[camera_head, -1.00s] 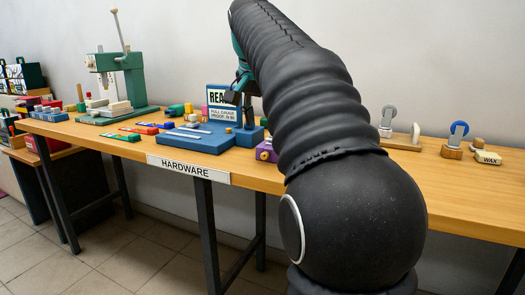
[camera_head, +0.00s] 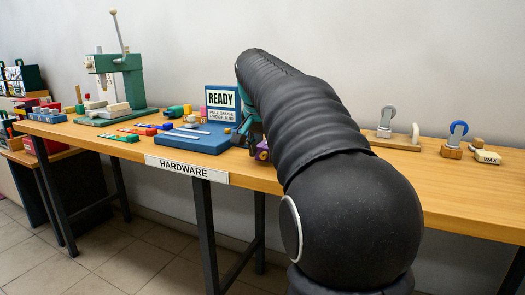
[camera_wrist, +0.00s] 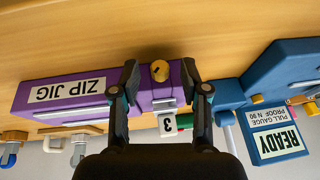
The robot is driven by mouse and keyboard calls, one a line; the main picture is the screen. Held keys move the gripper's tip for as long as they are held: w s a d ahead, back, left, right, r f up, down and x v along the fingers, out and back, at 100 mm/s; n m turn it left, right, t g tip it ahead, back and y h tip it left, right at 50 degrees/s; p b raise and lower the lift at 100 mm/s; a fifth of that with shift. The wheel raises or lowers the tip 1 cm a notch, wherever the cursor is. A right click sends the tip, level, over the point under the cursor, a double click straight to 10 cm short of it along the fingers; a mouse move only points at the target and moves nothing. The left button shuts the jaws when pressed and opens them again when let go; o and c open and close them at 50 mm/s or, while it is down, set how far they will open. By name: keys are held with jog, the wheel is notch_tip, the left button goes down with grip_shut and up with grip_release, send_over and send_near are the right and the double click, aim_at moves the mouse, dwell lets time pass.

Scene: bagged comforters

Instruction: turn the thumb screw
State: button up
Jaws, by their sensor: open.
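My gripper (camera_wrist: 160,66) is open, with one dark finger on each side of the knob and a gap showing on both sides. I cannot tell whether the fingertips are level with the knob in depth. In the head view, my arm hides most of the purple jig (camera_head: 262,153) and of my gripper.
The blue pull gauge base (camera_head: 200,141) with its READY sign (camera_head: 222,98) stands beside the jig. A green press (camera_head: 128,85) stands farther left; wheeled holders (camera_head: 451,140) stand right.

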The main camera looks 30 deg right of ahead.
grip_shut()
jog(key=shift+a, duration=0.1)
jog(key=shift+w+a+g+h+p, duration=0.1)
jog(key=shift+w+g+h+p, duration=0.15)
jog(key=shift+g+h+p, duration=0.4)
jog(key=shift+w+a+f+n+g+h, duration=0.15)
jog(key=shift+n+g+h, duration=0.25)
jog(key=shift+g+h, duration=0.6)
jog(key=shift+w+a+f+n+g+h, duration=0.15)
jog(key=shift+n+g+h, duration=0.25)
jog(key=shift+g+h, duration=0.5)
jog(key=shift+r+g, duration=0.15)
jog(key=shift+g, duration=0.1)
grip_release()
